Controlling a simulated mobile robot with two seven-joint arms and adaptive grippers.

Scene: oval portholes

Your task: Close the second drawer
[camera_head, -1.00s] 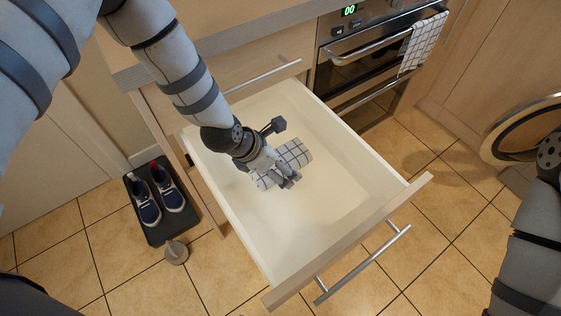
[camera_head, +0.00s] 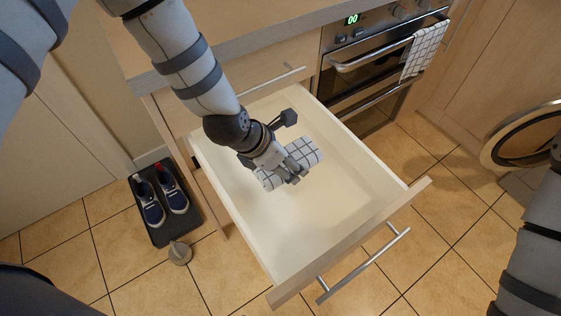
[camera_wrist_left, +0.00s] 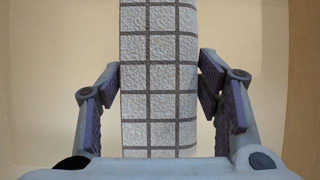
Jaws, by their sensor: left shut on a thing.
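The second drawer (camera_head: 345,240) is pulled far out, with a pale inside and a wooden front. Its bar handle (camera_head: 363,265) is on the outer face of that front. My left gripper (camera_head: 293,172) reaches over the drawer and is shut on a rolled white towel with dark grid lines (camera_head: 306,152). In the left wrist view the towel (camera_wrist_left: 158,75) stands between the two fingers, and the pads of my left gripper (camera_wrist_left: 160,84) press its sides. The towel is above the drawer floor. My right arm shows at the right edge, but its gripper is out of view.
A shut drawer with a bar handle (camera_head: 272,80) lies above, under the counter. An oven (camera_head: 375,65) with a hanging checked towel (camera_head: 424,50) is at right. Shoes (camera_head: 160,197) on a dark mat and a small grey object (camera_head: 180,253) are on the floor at left.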

